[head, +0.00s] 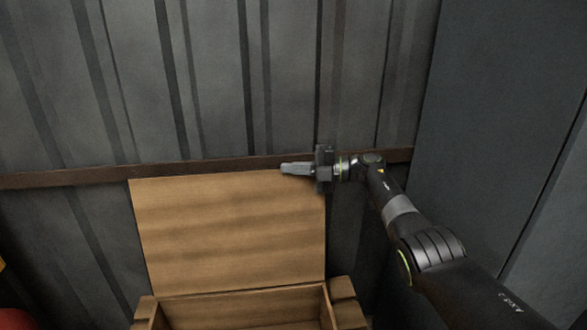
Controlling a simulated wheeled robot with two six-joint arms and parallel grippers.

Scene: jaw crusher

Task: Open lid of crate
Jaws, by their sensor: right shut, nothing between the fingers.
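The wooden crate (343,303) stands at the bottom middle of the head view, partly cut off by the lower edge. Its lid (230,240) is raised and stands nearly upright at the back, close to the wall. Part of the crate's inside shows below the lid. My right gripper (284,168) is shut and empty. Its fingertips are at the lid's top edge, near the top right corner, pointing left. I cannot tell whether they touch the lid. My left gripper is not in view.
A dark corrugated wall (210,80) with a brown horizontal rail (60,178) stands behind the crate. A dark flat panel (500,110) rises on the right. A red object (14,319) shows at the bottom left corner.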

